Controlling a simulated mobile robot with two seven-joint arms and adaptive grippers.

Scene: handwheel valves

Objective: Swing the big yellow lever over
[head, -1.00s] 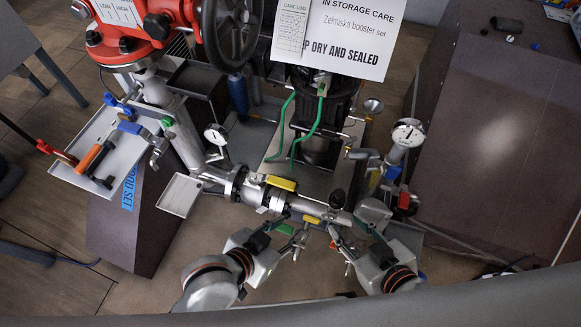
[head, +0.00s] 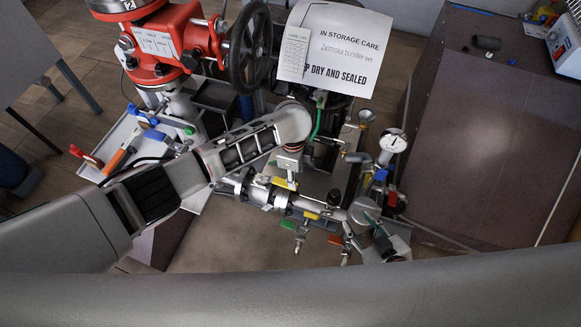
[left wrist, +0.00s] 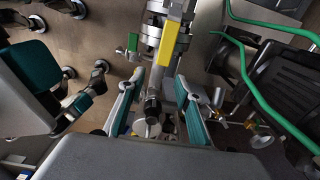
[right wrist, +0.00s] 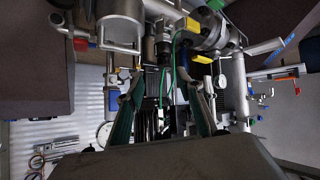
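The big yellow lever (head: 283,184) sits on the flanged silver pipe (head: 257,192). In the left wrist view the big yellow lever (left wrist: 169,42) lies just beyond the fingertips of my left gripper (left wrist: 160,80). Those fingers are apart, with nothing clearly held; contact with the lever cannot be told. A smaller yellow handle (head: 312,215) is further right along the pipe. My right gripper (head: 377,228) is at the pipe's right end. In the right wrist view my right gripper (right wrist: 162,72) has its fingers apart and empty.
A red actuator (head: 165,40) with a black handwheel (head: 250,47) stands behind my left arm. A paper sign (head: 335,45) hangs over the pump. A gauge (head: 393,141) and small coloured valves crowd the right side. Green hoses (left wrist: 255,85) run beside my left gripper.

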